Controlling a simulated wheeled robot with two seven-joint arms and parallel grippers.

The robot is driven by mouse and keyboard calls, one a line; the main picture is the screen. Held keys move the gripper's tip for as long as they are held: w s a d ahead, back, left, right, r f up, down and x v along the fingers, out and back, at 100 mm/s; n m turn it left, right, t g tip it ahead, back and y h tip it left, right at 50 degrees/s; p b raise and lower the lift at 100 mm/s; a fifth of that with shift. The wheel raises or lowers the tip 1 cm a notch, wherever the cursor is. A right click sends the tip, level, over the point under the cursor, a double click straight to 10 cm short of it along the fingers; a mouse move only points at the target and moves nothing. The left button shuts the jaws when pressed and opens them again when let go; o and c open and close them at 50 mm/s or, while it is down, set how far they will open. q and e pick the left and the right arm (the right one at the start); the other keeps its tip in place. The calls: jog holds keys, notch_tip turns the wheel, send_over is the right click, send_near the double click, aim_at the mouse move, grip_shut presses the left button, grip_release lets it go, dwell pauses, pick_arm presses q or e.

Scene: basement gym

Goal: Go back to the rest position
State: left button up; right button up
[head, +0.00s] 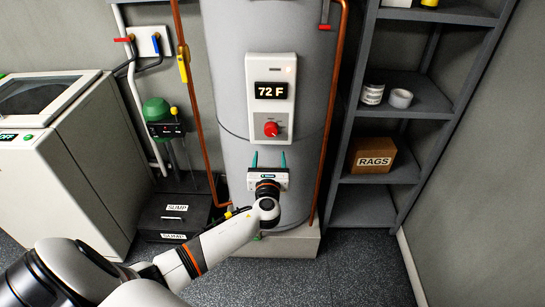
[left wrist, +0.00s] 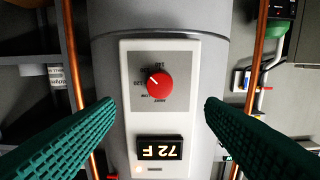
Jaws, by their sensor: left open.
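My left gripper (head: 268,160) is in front of the grey water heater (head: 232,95), below its white control panel (head: 283,68). Its two green fingers are apart with nothing between them; they also show in the left wrist view (left wrist: 158,125). The panel has a red knob (head: 271,129) and a display (head: 271,90) reading 72 F. In the left wrist view the panel appears upside down, with the red knob (left wrist: 160,86) between the fingers and apart from them. My right gripper is in neither view.
A metal shelf (head: 376,207) with a RAGS box (head: 371,155) stands right of the heater. A white washer-like machine (head: 75,165) and a black sump box (head: 172,212) are at left. Copper pipes (head: 193,110) flank the heater. Dark floor (head: 345,270) is clear at front right.

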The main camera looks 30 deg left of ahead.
pick_arm(q)
jog(key=shift+f, duration=0.1)
jog(key=s+d+f+n+g+h, duration=0.1)
jog(key=s+f+n+g+h, duration=0.3)
jog(key=f, duration=0.6)
jog(key=s+d+f+n+g+y, duration=0.1)
jog(key=s+f+n, duration=0.2)
jog(key=s+f, duration=0.55)
jog(key=s+d+f+n+g+h, duration=0.1)
jog(key=s+f+n+g+h, duration=0.15)
jog(key=f, duration=1.05)
jog(key=s+d+f+n+g+h, duration=0.1)
jog(key=s+f+n, duration=0.4)
jog(key=s, duration=0.7)
jog(key=s+d+f+n+g+h, duration=0.1)
jog(key=s+d+f+n+g, duration=0.2)
jog(key=s, duration=0.9)
jog(key=s+d+f+n+g+h, duration=0.2)
jog(key=s+d+f+n, duration=0.4)
jog(key=s+f+n, duration=0.3)
jog(key=s, duration=0.3)
jog(key=shift+f+n+g, duration=0.15)
jog(key=shift+n+g, duration=0.2)
